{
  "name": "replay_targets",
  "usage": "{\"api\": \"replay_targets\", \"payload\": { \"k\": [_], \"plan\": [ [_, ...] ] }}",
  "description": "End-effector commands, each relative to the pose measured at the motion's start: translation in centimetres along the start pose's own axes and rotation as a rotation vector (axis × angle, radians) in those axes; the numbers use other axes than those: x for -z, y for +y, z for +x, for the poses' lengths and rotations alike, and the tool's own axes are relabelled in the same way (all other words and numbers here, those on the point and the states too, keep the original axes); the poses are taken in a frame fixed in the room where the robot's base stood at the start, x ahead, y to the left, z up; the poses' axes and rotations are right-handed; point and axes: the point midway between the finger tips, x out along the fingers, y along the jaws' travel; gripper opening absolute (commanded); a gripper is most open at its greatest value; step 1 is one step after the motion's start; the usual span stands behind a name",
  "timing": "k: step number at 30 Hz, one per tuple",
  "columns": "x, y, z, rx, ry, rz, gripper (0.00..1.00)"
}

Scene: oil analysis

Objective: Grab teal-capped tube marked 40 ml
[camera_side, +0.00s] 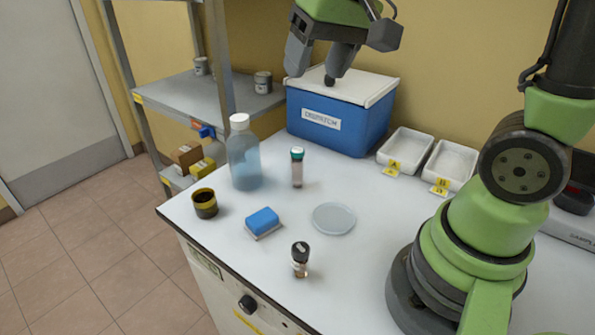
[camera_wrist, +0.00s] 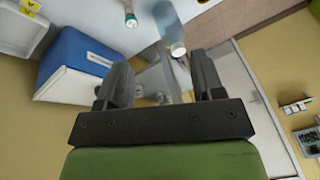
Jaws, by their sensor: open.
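The teal-capped tube (camera_side: 297,168) stands upright on the white bench, right of the large bottle. It also shows at the top of the wrist view (camera_wrist: 130,14), cap towards me. Its marking is too small to read.
A translucent bottle (camera_side: 244,158) stands close left of the tube. A dark-capped vial (camera_side: 300,261), clear dish (camera_side: 334,218), blue sponge (camera_side: 263,222) and dark jar (camera_side: 205,204) are nearer the front. The cooler box (camera_side: 345,122) and white trays (camera_side: 405,150) stand behind.

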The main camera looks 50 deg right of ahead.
Motion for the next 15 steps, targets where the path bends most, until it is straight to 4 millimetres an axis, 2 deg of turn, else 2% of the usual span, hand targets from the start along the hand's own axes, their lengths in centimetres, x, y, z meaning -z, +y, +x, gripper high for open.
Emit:
{"api": "replay_targets", "payload": {
  "k": [1,6,12,15],
  "plan": [
    [1.3,0.4,1.8,-0.028,-0.041,0.007,0.61],
    [4.6,2.2,7.5,-0.105,-0.148,0.019,0.61],
    [6.2,4.6,13.7,-0.166,-0.25,0.028,0.61],
    [6.4,5.4,15.5,-0.182,-0.277,0.03,0.61]
  ]
}}
